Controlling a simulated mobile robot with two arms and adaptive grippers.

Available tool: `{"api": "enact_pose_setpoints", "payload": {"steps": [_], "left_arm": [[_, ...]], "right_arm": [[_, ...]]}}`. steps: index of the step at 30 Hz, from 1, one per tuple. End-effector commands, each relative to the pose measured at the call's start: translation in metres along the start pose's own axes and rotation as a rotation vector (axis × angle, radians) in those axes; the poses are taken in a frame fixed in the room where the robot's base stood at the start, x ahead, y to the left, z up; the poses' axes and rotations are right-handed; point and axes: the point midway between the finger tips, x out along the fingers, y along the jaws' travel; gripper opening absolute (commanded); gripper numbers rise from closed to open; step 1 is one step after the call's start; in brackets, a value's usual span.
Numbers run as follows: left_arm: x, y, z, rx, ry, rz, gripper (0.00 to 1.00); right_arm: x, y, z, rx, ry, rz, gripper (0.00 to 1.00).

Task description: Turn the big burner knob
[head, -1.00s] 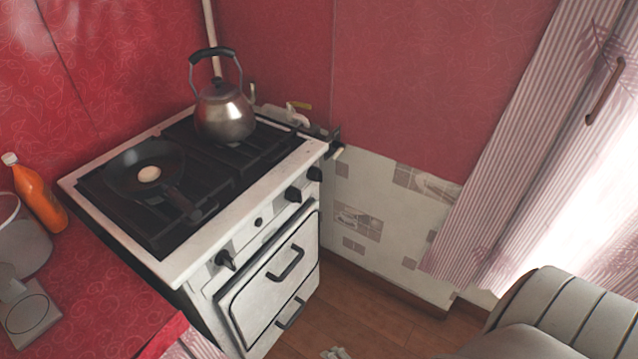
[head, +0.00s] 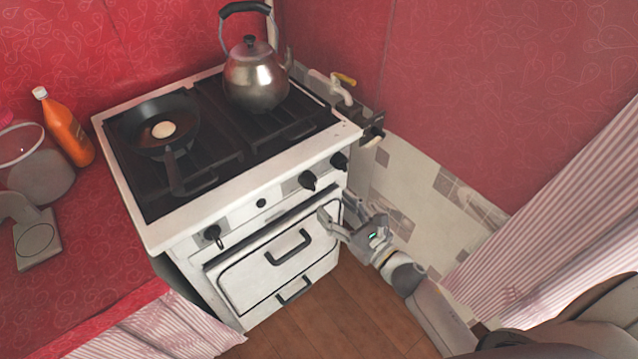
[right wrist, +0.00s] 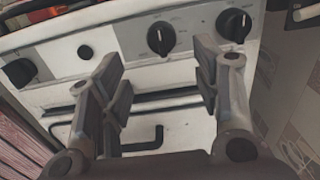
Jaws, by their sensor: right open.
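The white stove's front panel carries black knobs: one at the left (head: 213,235), a middle-right knob (head: 308,180) and a far-right knob (head: 339,161). I cannot tell which is the big burner knob. My right gripper (head: 338,214) is in front of the oven door's upper right, below the two right-hand knobs, touching none. In the right wrist view its fingers (right wrist: 160,65) are spread and empty. The middle-right knob (right wrist: 160,38) appears between and beyond the fingertips, the far-right knob (right wrist: 234,25) to their right, and the left knob (right wrist: 19,72) at the far left. My left gripper is out of view.
A frying pan (head: 147,130) with an egg-like item and a kettle (head: 256,80) stand on the hob. Oven handles (head: 288,247) project from the front. A tap-like pipe fitting (head: 345,92) is at the stove's right. An orange bottle (head: 65,130) stands left. Floor is open in front.

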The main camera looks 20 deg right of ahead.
Motion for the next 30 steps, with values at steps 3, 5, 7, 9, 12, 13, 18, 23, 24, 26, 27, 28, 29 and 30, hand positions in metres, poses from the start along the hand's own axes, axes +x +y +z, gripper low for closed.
{"api": "enact_pose_setpoints", "payload": {"steps": [3, 5, 7, 9, 12, 13, 18, 23, 24, 26, 27, 28, 29, 30], "left_arm": [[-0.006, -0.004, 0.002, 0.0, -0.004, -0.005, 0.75], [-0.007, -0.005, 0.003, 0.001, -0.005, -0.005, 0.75], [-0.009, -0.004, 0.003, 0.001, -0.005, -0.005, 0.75], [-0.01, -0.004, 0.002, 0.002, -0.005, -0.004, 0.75], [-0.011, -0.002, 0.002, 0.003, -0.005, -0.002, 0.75], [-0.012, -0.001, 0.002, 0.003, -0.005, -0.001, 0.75], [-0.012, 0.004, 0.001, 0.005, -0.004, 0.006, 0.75], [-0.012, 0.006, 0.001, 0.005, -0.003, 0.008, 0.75], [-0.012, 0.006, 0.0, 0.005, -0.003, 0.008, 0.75], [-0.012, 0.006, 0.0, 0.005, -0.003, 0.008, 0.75], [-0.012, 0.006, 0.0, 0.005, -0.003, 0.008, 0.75], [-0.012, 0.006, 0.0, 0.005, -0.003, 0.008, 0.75], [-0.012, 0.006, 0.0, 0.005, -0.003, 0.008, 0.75], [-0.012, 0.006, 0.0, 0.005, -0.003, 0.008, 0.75]], "right_arm": [[0.024, -0.001, 0.003, 0.001, -0.003, 0.0, 0.58], [0.035, 0.0, 0.003, 0.002, -0.003, 0.0, 0.58], [0.047, -0.001, 0.002, 0.003, -0.002, -0.002, 0.58], [0.058, -0.001, 0.002, 0.003, -0.001, -0.001, 0.58], [0.071, -0.001, 0.001, 0.005, 0.0, -0.002, 0.58], [0.074, -0.001, 0.001, 0.005, 0.0, -0.002, 0.58], [0.085, 0.0, 0.0, 0.004, 0.001, -0.002, 0.58], [0.086, 0.0, -0.001, 0.004, 0.001, -0.001, 0.58], [0.086, 0.0, -0.001, 0.004, 0.001, -0.001, 0.58], [0.086, 0.0, 0.0, 0.004, 0.001, -0.001, 0.58], [0.086, 0.0, 0.0, 0.004, 0.001, -0.001, 0.58], [0.086, 0.0, 0.0, 0.004, 0.001, -0.001, 0.54], [0.086, 0.0, 0.0, 0.004, 0.001, -0.001, 0.5], [0.086, 0.0, 0.0, 0.004, 0.001, -0.001, 0.45]]}}
